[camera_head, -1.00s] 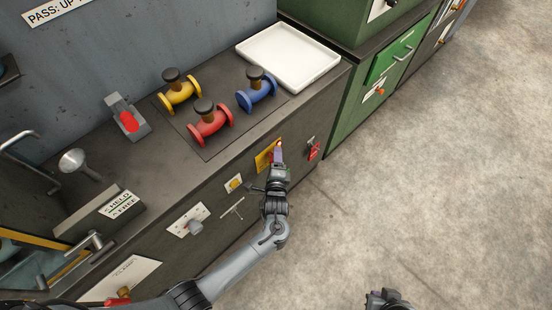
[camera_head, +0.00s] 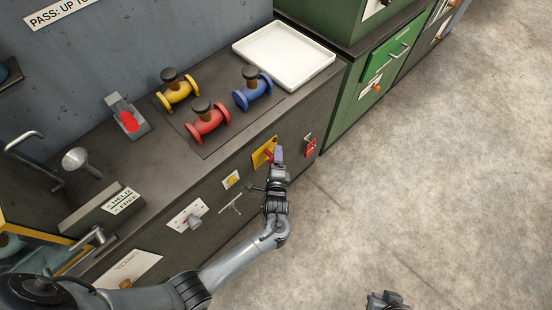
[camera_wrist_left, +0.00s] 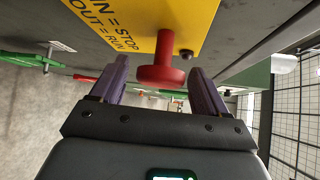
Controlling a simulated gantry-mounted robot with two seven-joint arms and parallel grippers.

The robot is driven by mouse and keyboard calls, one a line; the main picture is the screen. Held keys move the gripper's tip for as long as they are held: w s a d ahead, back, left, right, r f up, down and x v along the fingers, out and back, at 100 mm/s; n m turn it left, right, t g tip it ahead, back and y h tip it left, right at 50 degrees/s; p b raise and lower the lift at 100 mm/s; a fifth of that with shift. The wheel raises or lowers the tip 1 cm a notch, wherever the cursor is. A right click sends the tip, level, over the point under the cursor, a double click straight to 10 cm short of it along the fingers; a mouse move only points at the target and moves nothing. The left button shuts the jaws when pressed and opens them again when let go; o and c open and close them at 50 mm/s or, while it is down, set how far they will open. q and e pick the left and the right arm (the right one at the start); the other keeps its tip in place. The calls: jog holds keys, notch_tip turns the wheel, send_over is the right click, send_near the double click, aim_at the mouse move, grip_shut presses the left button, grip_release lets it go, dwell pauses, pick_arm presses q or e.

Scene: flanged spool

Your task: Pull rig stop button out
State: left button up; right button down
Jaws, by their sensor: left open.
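The rig stop button is a red mushroom knob (camera_wrist_left: 162,76) on a yellow plate (camera_wrist_left: 185,22) reading IN = STOP, OUT = RUN. In the head view the yellow plate (camera_head: 262,153) is on the front of the dark cabinet, partly behind my left gripper (camera_head: 279,154). In the left wrist view my left gripper (camera_wrist_left: 160,72) is open. Its two purple fingers lie either side of the red knob, with visible gaps; I cannot tell how deep the knob sits between them. A dark part of my right arm's end (camera_head: 385,300) shows at the bottom edge; its jaws are not clear.
Beside the plate are a red switch (camera_head: 310,147), a yellow button (camera_head: 232,180), a T-handle (camera_head: 231,204) and a grey knob (camera_head: 194,222). Yellow, red and blue spools (camera_head: 253,92) and a white tray (camera_head: 284,55) stand on top. The floor in front is clear.

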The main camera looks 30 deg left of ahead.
pick_arm(q)
jog(key=p+v, duration=0.3)
jog(key=v, duration=0.8)
dwell(0.3)
